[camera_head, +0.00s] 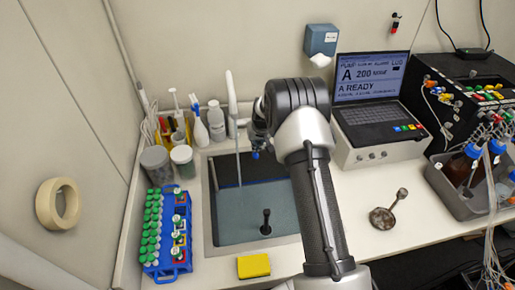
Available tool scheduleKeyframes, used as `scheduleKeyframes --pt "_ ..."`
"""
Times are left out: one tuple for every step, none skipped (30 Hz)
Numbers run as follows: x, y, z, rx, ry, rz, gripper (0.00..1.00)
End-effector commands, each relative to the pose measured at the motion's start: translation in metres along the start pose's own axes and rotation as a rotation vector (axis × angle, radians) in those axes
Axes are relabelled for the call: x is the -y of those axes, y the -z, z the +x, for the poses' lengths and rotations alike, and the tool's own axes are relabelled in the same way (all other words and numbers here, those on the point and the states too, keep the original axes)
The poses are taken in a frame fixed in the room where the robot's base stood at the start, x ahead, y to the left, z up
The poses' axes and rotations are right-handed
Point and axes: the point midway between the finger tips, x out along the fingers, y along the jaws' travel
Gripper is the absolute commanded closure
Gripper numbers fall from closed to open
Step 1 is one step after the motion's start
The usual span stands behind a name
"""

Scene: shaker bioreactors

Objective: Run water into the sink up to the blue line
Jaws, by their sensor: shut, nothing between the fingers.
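The sink (206,215) is set in the bench at the centre, left of my arm. Teal water (236,222) covers its floor. A dark blue line (228,187) runs along the back wall. The water's far edge shows close to the line; the exact gap is too small to tell. A tall white faucet (232,95) stands behind the sink, and a thin pale stream (239,165) seems to fall from it. A black upright plug handle (266,222) stands in the sink. My gripper (257,152) is shut and empty above the sink's back, right of the faucet, partly hidden by my arm.
A laptop (375,100) is at right. A metal piece (383,217) lies on otherwise clear bench.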

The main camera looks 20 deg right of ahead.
Motion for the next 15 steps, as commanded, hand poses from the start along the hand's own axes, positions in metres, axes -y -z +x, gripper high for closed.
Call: scheduleKeyframes --pt "0.0 -0.0002 0.0015 -0.001 0.0 0.0 1.0" --pt "0.0 -0.0001 0.0013 -0.001 0.0 0.0 1.0" --pt "0.0 0.0001 0.0009 -0.001 0.0 0.0 1.0" --pt "0.0 0.0003 0.0005 -0.002 0.0 0.0 1.0" --pt "0.0001 0.0005 0.0002 -0.002 0.0 0.0 1.0" --pt "0.0 0.0005 -0.0001 -0.002 0.0 0.0 1.0" --pt "0.0 0.0005 -0.0001 -0.002 0.0 0.0 1.0" --pt "0.0 0.0005 -0.0001 -0.002 0.0 0.0 1.0" --pt "0.0 0.0005 -0.0001 -0.001 0.0 0.0 1.0" --pt "0.0 0.0004 -0.0001 -0.001 0.0 0.0 1.0" --pt "0.0 0.0004 -0.0001 -0.001 0.0 0.0 1.0" --pt "0.0001 0.0006 -0.0006 -0.001 0.0 0.0 1.0" --pt "0.0001 0.001 -0.0015 -0.002 0.0 0.0 1.0" --pt "0.0003 0.0016 -0.003 -0.002 0.0 0.0 1.0" --pt "0.0006 0.0027 -0.0062 -0.002 0.0 0.0 1.0"
